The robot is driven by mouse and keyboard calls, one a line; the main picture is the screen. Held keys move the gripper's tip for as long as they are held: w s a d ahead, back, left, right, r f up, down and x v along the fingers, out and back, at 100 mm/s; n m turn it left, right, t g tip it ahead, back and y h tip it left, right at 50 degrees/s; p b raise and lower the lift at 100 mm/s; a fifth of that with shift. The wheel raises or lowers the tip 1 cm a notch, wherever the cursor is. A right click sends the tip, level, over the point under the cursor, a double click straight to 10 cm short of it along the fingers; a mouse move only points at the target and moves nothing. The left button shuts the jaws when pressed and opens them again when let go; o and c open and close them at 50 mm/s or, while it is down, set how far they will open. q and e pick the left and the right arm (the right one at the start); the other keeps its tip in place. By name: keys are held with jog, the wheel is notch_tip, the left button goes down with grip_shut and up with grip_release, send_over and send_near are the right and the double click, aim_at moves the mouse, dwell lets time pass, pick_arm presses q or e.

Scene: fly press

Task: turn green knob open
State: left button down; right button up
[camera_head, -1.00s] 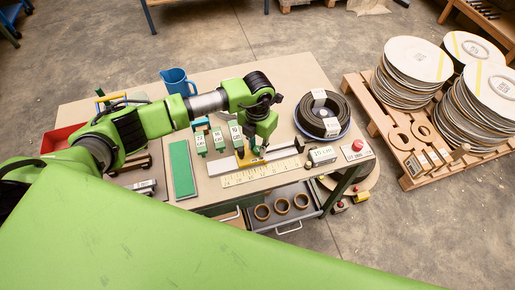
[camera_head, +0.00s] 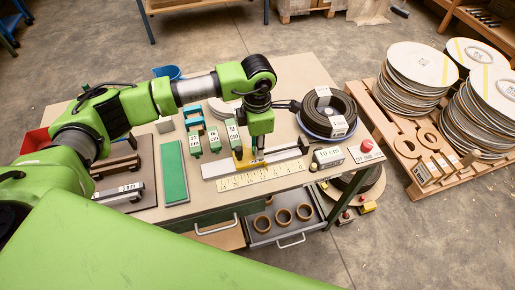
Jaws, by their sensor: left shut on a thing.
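My left gripper (camera_head: 257,150) points down at the yellow sliding stop (camera_head: 245,158) on the white-and-grey rail beside the ruler. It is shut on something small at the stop. The green knob does not show clearly; the green gripper body and fingers hide that spot. My right gripper is not in view.
A yellow ruler (camera_head: 262,178) lies in front of the rail. Green length blocks (camera_head: 213,139) stand left of it, near a green strip (camera_head: 173,172). A black coil (camera_head: 327,112) and a red button (camera_head: 367,146) are to the right. Disc stacks (camera_head: 416,72) stand on a pallet.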

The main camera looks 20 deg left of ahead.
pick_arm(q)
jog(key=shift+w+r, duration=0.1)
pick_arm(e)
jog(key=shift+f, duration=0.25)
pick_arm(q)
jog(key=c, duration=1.8)
grip_release()
notch_tip(320, 180, up, 12)
